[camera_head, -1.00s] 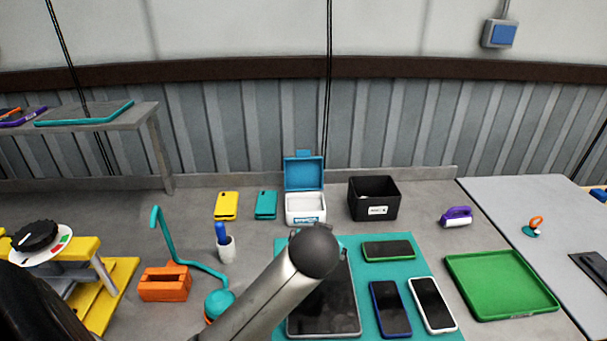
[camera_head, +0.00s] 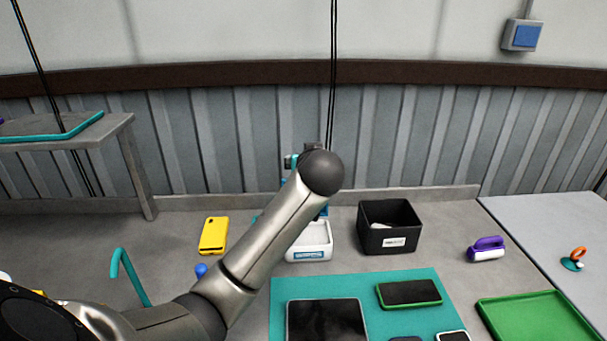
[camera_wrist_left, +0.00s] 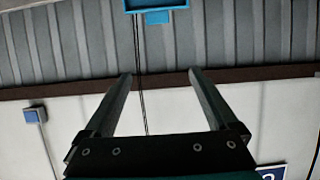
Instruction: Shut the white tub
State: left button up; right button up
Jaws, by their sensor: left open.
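The white tub (camera_head: 312,250) stands at the back of the bench, left of the black bin. Its blue lid was raised a second ago; in the head view my left arm now hides most of it. In the left wrist view the blue lid (camera_wrist_left: 157,17) shows at the top edge, its tab pointing down, beyond the fingertips and apart from them. My left gripper (camera_wrist_left: 160,75) is open with nothing between its fingers. In the head view it is mostly hidden behind my left wrist, above the tub. My right gripper is not in view.
A black bin (camera_head: 378,239) stands close right of the tub. A yellow phone (camera_head: 213,236) lies to the left. A teal mat (camera_head: 425,285) with several devices and a green tray (camera_head: 535,318) lie in front. The ribbed wall rises behind.

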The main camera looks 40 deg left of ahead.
pick_arm(q)
notch_tip(320, 180, down, 6)
jog(key=b, duration=0.5)
jog(key=shift+b+x, duration=1.2)
jog(key=shift+x, duration=6.1)
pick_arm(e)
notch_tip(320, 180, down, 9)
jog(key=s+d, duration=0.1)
pick_arm(q)
jog(key=shift+r, duration=0.15)
jog(key=shift+c, duration=0.4)
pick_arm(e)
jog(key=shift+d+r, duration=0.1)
pick_arm(q)
grip_shut()
